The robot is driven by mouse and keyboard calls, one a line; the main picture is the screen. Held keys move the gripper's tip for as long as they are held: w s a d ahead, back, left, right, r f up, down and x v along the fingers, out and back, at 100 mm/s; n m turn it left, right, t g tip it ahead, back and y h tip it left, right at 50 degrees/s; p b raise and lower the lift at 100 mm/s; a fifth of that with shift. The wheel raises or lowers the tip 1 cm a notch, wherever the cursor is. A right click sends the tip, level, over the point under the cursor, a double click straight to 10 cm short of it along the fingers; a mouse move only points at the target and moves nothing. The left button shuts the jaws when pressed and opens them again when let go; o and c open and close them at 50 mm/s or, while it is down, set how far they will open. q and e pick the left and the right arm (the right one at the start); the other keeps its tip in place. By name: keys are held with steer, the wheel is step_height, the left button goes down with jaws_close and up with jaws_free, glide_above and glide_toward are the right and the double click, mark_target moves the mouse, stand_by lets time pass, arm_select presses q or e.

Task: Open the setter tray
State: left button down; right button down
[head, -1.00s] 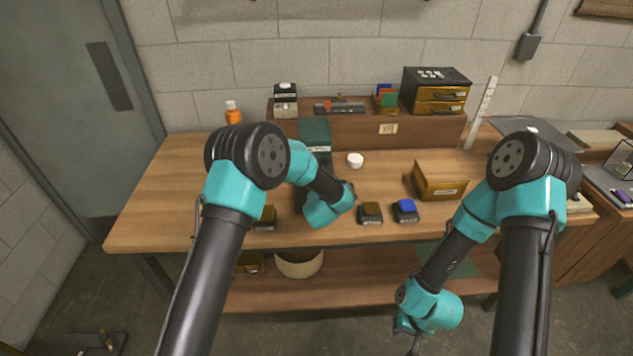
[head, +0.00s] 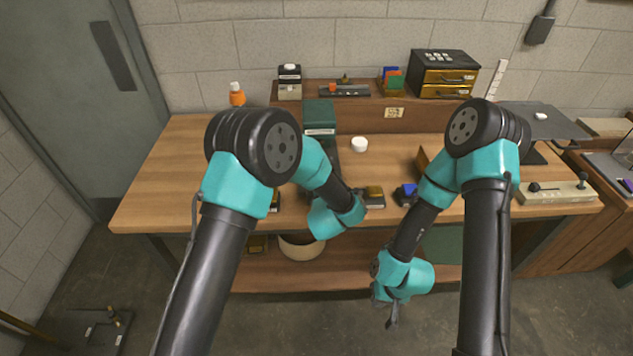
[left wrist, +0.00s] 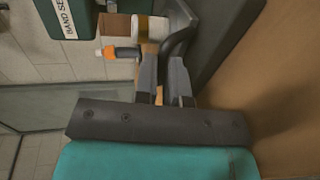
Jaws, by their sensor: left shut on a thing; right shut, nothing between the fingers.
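The setter is a dark green box (head: 320,115) with a pale label, standing at the back middle of the bench. In the left wrist view its green side (left wrist: 72,14) shows part of a label reading "BAND SE". A dark grey curved handle (left wrist: 181,42) lies at the fingertips of my left gripper (left wrist: 164,68), which is shut on it. In the head view my left wrist covers the left fingers and most of the tray. My right gripper (head: 391,316) is shut and empty, low in front of the bench.
A round white cap (head: 360,144) stands right of the setter. Small dark blocks with yellow (head: 374,195) and blue (head: 407,192) tops sit near the front edge. The bench's left side is clear.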

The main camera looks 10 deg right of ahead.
arm_select(q)
steer(key=c, duration=1.2)
jaws_free()
steer(key=v, duration=1.7)
steer(key=shift+s+r, duration=0.1)
steer(key=shift+s, duration=0.05)
